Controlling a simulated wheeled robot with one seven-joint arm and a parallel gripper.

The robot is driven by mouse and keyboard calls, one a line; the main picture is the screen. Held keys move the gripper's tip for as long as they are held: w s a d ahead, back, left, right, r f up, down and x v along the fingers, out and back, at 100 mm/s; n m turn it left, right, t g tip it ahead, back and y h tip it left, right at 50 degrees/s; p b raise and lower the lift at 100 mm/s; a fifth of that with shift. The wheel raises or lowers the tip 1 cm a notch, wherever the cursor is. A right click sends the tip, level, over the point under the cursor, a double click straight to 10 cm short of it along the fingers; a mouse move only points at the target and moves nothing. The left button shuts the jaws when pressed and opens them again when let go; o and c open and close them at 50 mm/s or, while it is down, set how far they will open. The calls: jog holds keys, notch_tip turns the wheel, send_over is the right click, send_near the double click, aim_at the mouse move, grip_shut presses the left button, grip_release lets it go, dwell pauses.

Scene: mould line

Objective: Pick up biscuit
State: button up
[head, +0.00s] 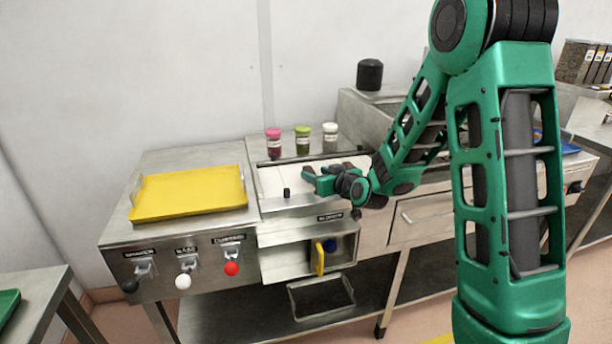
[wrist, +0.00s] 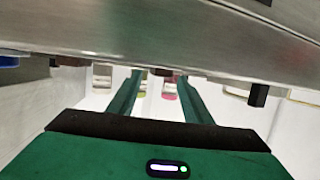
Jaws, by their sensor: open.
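I cannot make out a biscuit in either view. My gripper (head: 311,180) is above the white top of the middle bench section (head: 272,182), its fingers pointing left. In the wrist view the two green fingers (wrist: 158,90) stand apart with a gap between them. I see nothing held in that gap; small jars show in the background beyond it. A small dark knob-like piece (head: 286,193) stands at the front of the white top, just left of the fingers. Whatever lies directly behind or under my gripper and wrist is hidden.
A yellow tray (head: 148,206) lies on the left bench. Pink-lidded (head: 273,143), green-lidded (head: 303,140) and white-lidded (head: 331,137) jars stand behind my gripper. A compartment with a yellow handle-like piece (head: 319,257) is below. A black canister (head: 370,75) stands at the back.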

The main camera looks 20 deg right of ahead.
jog(key=shift+x, duration=1.45)
jog(key=shift+c, duration=0.3)
grip_shut()
jog(key=shift+r, duration=0.1)
